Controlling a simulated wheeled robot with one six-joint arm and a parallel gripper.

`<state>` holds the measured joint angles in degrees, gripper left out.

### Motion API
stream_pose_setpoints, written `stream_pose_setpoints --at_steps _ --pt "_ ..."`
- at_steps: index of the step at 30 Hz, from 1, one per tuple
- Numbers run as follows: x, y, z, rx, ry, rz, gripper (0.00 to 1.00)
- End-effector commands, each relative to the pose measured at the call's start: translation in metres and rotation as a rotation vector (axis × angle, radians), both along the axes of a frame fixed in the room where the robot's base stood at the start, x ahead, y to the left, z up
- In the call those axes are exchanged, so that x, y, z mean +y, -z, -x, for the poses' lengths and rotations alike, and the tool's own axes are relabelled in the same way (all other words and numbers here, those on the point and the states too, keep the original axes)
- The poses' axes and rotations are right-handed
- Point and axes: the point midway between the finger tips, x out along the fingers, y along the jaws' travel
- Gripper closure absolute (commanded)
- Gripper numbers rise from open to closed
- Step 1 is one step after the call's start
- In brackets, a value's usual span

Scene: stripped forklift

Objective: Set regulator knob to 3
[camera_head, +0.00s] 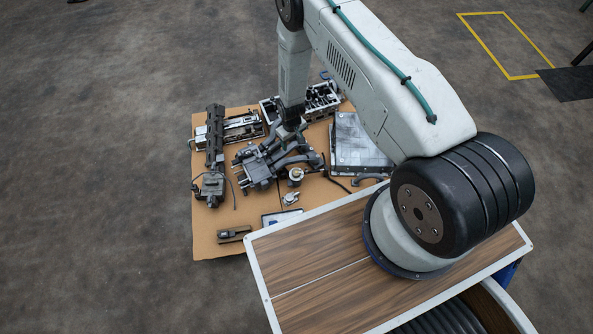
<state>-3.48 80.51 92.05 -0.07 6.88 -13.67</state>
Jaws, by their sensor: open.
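My arm reaches down over a tan board (215,240) covered with machine parts. My gripper (288,130) is at its lower end, small and dark, and its outline blends with a dark grey metal assembly (258,170) just below it. A small pale cylindrical part (295,174) stands to the lower right of that assembly. A small silver fitting (290,198) lies just below the cylinder. I cannot tell which part carries the regulator knob, and no dial numbers are readable. I see nothing held in the gripper; whether it touches the assembly is unclear.
A long dark unit (214,140) lies at the left of the board. An open metal housing (320,98) is at the back, and a grey flat block (357,145) at the right. A small dark part (234,234) lies near the front edge. My wood-topped base borders the board.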

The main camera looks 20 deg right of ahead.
Motion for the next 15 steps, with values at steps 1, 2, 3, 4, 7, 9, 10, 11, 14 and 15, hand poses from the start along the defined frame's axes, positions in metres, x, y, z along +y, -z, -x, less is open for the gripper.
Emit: stream_pose_setpoints --at_steps 1,2,3,4,7,9,10,11,14,15 --pt "0.000 0.025 0.014 0.009 -0.006 0.001 0.43" --pt "0.000 0.037 0.019 0.008 -0.009 0.001 0.43" --pt "0.000 0.050 0.026 0.009 -0.013 0.001 0.43" --pt "0.000 0.059 0.032 0.010 -0.016 0.000 0.43" --pt "0.000 0.080 0.043 0.010 -0.023 0.000 0.43" --pt "0.000 0.088 0.048 0.009 -0.026 0.001 0.43" --pt "0.000 0.091 0.049 0.009 -0.027 0.001 0.43" --pt "0.000 0.094 0.050 0.009 -0.027 0.001 0.43" --pt "0.000 0.106 0.051 0.009 -0.027 0.000 0.43" --pt "0.000 0.112 0.051 0.010 -0.027 0.000 0.43"
